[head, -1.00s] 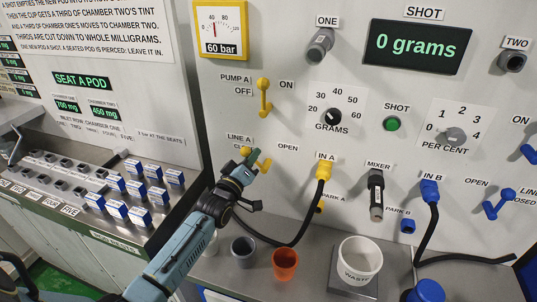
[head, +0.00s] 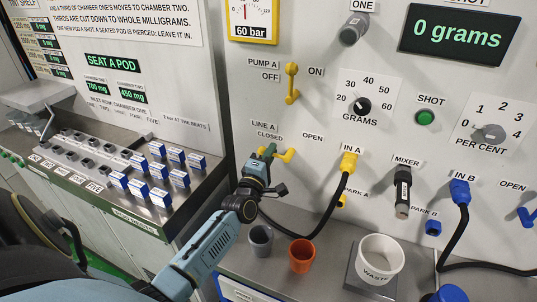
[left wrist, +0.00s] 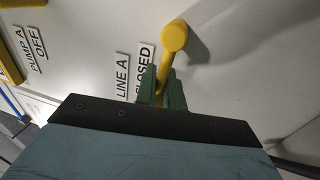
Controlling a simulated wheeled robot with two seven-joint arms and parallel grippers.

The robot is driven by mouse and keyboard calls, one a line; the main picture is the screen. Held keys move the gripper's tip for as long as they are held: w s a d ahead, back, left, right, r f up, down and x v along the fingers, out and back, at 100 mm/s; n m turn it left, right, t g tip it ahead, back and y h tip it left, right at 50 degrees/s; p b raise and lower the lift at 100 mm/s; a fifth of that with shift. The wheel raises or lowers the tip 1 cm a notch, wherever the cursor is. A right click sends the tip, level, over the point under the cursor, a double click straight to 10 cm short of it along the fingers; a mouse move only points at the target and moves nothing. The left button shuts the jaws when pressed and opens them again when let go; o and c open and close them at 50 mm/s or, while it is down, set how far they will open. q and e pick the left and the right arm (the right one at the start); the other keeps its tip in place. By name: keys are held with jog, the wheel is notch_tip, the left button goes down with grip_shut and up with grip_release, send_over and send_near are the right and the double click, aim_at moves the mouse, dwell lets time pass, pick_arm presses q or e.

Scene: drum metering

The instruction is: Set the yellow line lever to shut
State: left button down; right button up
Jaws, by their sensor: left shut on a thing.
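The yellow line lever (head: 289,155) is on the panel under the LINE A sign, between the CLOSED and OPEN labels. My left gripper (head: 268,151) is at its handle, on the CLOSED side. In the left wrist view, the lever's round yellow end (left wrist: 174,37) stands clear above the green fingers. Its handle runs down between the fingers of the left gripper (left wrist: 162,88), which are shut on it. The CLOSED label (left wrist: 145,70) is right beside the fingers. The fingers hide the lower handle. My right gripper is not in view.
The yellow pump lever (head: 291,84) is above. A yellow plug with a black hose (head: 347,163) is at IN A, to the right. A grey cup (head: 260,240), an orange cup (head: 302,256) and a white waste cup (head: 380,262) stand on the shelf below.

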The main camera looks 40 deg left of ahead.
pick_arm(q)
jog(key=shift+a+r+n, duration=0.15)
jog(key=shift+a+n, duration=0.15)
jog(key=c, duration=1.6)
grip_release()
jog(key=shift+s, duration=0.1)
jog(key=shift+f, duration=0.2)
jog(key=shift+s+d+f, duration=0.1)
jog(key=shift+s+d, duration=0.05)
jog(key=v, duration=1.3)
jog(key=shift+b, duration=0.35)
